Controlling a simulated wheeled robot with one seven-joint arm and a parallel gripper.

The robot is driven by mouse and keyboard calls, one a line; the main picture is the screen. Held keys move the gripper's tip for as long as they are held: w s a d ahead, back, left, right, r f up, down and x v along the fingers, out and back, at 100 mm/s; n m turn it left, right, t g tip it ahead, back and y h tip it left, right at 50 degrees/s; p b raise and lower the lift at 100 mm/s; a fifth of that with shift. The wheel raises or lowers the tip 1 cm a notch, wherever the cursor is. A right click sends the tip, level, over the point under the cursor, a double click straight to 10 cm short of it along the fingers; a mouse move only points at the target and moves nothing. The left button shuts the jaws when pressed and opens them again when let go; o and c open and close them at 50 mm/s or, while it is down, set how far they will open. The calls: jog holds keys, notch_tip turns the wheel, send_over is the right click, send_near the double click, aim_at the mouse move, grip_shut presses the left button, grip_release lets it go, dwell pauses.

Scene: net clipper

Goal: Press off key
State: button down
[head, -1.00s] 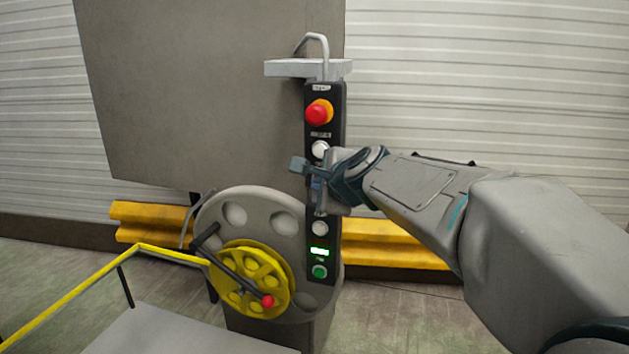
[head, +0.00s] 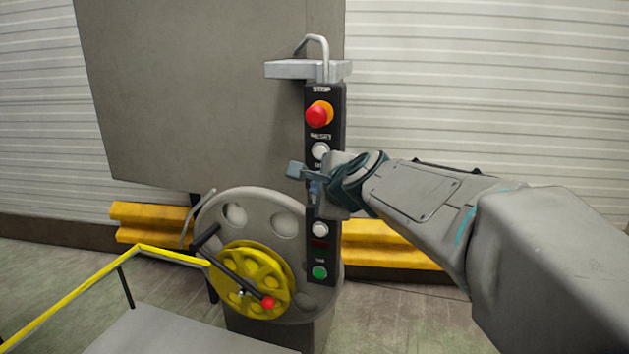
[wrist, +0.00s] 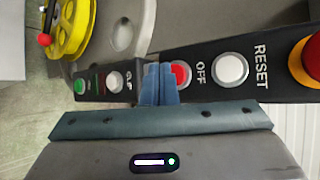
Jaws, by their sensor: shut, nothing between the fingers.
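The red off key (wrist: 181,73) sits on the black control panel (wrist: 205,88), beside the white "OFF" label. My gripper (wrist: 158,84) is shut with nothing between its blue fingers. In the wrist view the fingertips overlap the key's left edge; I cannot tell whether they touch it. In the head view my gripper (head: 316,188) is in front of the middle of the panel (head: 323,270) and hides the off key. The small display (head: 320,244) low on the panel is dark with a reddish tint.
A white reset button (head: 320,151) and a red emergency stop (head: 318,114) are above my gripper. A white button (head: 320,230) and a green button (head: 320,272) are below. A yellow handwheel (head: 255,280) and yellow rail (head: 150,252) stand lower left.

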jog(key=s, duration=0.1)
jog(key=s+a+p, duration=0.1)
jog(key=s, duration=0.1)
jog(key=s+a, duration=0.1)
jog(key=shift+s, duration=0.3)
dwell(0.3)
dwell(0.4)
jog(key=s+d+f+n+g+h, duration=0.1)
jog(key=s+d+f+n+g, duration=0.2)
jog(key=s+f+n, duration=0.3)
jog(key=s+d+f+n+g+h+p, duration=0.1)
jog(key=s+d+f+n+g, duration=0.2)
jog(key=s, duration=0.5)
jog(key=s+d+f+n+g+h, duration=0.2)
jog(key=s+d+f+n+g, duration=0.1)
jog(key=s+f+n, duration=0.4)
jog(key=shift+d+f+n+g+p, duration=0.3)
jog(key=shift+d+f+n+p, duration=0.1)
jog(key=shift+d+f+n, duration=0.5)
jog(key=shift+a+r, duration=0.1)
jog(key=shift+a, duration=0.05)
